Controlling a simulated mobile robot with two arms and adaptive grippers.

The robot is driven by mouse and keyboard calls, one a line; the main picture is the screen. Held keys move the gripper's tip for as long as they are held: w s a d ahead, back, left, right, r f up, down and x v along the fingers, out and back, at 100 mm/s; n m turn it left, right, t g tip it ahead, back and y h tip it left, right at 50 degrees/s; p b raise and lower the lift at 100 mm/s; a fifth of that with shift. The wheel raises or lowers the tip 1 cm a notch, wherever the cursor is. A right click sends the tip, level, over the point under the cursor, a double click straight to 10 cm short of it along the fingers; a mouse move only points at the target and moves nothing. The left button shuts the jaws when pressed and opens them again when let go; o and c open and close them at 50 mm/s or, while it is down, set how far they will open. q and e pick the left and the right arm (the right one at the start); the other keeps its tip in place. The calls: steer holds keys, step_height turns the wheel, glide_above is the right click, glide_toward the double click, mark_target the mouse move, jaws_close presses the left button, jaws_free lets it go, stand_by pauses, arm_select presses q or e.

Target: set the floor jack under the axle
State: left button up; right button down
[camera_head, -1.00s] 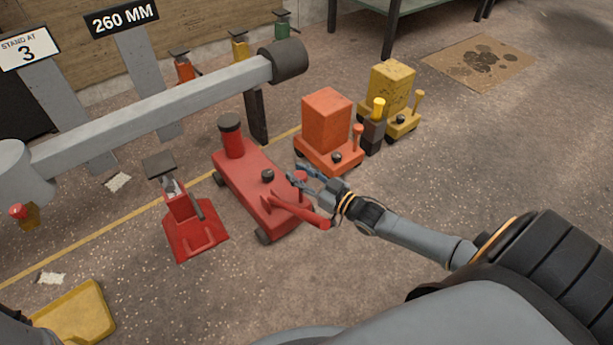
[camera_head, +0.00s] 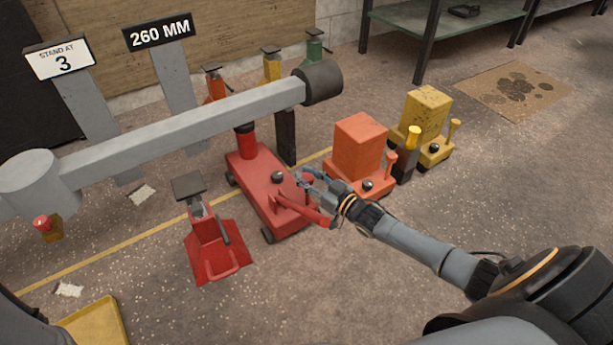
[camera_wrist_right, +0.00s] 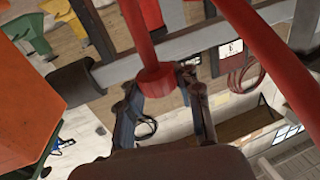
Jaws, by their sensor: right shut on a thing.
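The red floor jack (camera_head: 262,182) stands on the floor, its lifting post (camera_head: 246,143) at the near edge of the grey axle beam (camera_head: 165,132). The dark saddle on the post is just below the beam in the picture; I cannot tell whether they touch. My right gripper (camera_head: 312,179) is shut on the jack's red upright handle at its near end. In the right wrist view my gripper (camera_wrist_right: 163,95) has its fingers around the red handle (camera_wrist_right: 156,75), which has a wide collar. My left gripper is not in view.
A red jack stand (camera_head: 212,245) stands left of the jack. An orange jack (camera_head: 358,148) and a yellow jack (camera_head: 425,115) stand to the right, with a dark post between. Signs (camera_head: 60,58) reading "STAND AT 3" and "260 MM" stand behind the beam.

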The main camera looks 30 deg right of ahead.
steer(key=c, duration=1.1)
jaws_free()
steer(key=shift+c, duration=0.2)
steer(key=shift+o, duration=1)
steer(key=shift+d, duration=0.1)
steer(key=shift+s+d+f, duration=0.1)
steer(key=shift+s, duration=0.4)
steer(key=v, duration=1.1)
steer(key=shift+d, duration=0.1)
